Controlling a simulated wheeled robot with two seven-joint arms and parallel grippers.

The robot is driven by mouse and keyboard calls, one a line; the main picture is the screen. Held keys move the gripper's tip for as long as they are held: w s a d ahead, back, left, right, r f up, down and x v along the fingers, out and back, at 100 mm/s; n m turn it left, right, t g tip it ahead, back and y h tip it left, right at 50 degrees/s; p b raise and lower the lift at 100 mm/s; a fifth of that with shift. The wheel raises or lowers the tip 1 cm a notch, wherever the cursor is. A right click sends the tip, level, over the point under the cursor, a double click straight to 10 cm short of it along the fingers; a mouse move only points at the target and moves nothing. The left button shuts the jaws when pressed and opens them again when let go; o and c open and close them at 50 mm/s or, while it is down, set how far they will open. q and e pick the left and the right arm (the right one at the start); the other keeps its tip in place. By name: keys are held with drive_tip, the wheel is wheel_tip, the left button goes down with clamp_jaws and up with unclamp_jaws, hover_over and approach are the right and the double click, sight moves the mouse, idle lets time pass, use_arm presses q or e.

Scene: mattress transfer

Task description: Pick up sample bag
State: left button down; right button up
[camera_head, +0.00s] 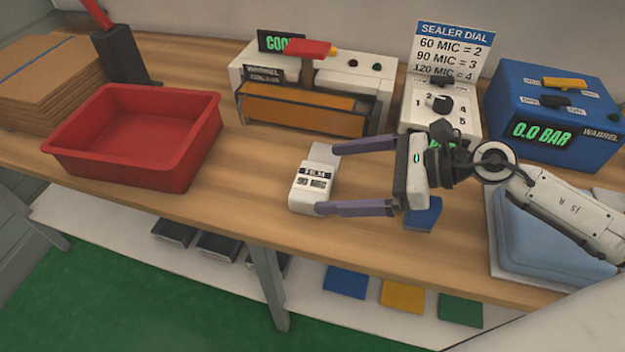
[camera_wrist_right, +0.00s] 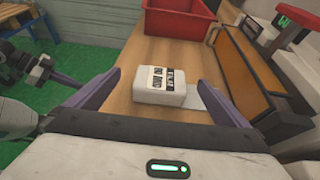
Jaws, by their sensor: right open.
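The sample bag (camera_head: 314,180) is a small white, puffy packet with a black-and-white film label reading 90 MIC. It lies on the wooden table, in the middle of the camera_head view. My right gripper (camera_head: 327,178) reaches in from the right, open, with one purple finger on the far side of the bag and one on the near side. In the right wrist view the bag (camera_wrist_right: 166,92) sits between the spread fingers, nearer their tips, and I see no clear contact.
A red bin (camera_head: 137,137) stands left on the table (camera_head: 252,205). Behind are a white sealer (camera_head: 375,80) with an orange front, a dial panel (camera_head: 440,112) and a blue 0.0 BAR box (camera_head: 560,110). A small blue block (camera_head: 424,216) lies under the right gripper.

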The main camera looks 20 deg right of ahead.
sight(299, 177)
drive_tip(key=p+x, duration=0.1)
drive_tip(key=x, duration=0.3)
drive_tip(key=shift+w+a, duration=0.2)
drive_tip(key=shift+w, duration=0.2)
drive_tip(key=shift+w+a+f, duration=0.25)
drive_tip(key=shift+a+f, duration=0.15)
drive_tip(key=c, duration=1)
drive_tip(key=shift+c, duration=1.1)
use_arm(q)
drive_tip(key=shift+w+a+r, duration=0.2)
drive_tip(key=shift+r, duration=0.5)
use_arm(e)
drive_tip(key=shift+r, duration=0.15)
